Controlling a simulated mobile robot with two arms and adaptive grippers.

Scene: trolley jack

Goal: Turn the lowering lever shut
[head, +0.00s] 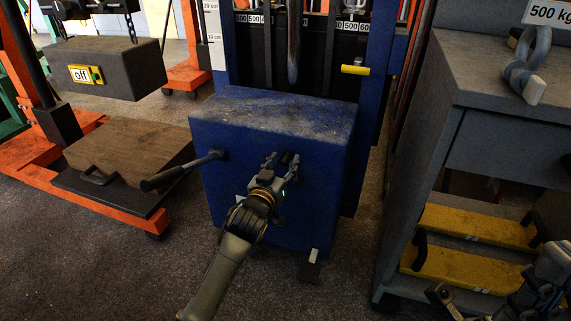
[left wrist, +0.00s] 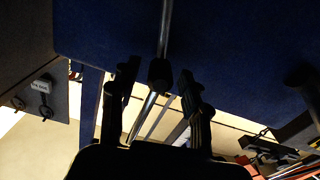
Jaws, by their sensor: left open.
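The blue jack body (head: 265,125) stands in the middle of the head view. My left gripper (head: 281,160) is at its front face, with the fingers open toward the face. A small dark lever end (head: 287,158) shows between the fingertips, mostly hidden by the gripper. In the left wrist view, a thin metal rod with a dark knob (left wrist: 160,72) lies between the two open fingers (left wrist: 158,88), with gaps on both sides. It appears to be the lowering lever. My right gripper (head: 442,298) shows partly at the bottom right, away from the jack; its opening is unclear.
A pump handle with a black grip (head: 160,179) sticks out left from the jack, near my left arm. A grey cabinet (head: 480,75) with yellow steps (head: 465,262) stands at right.

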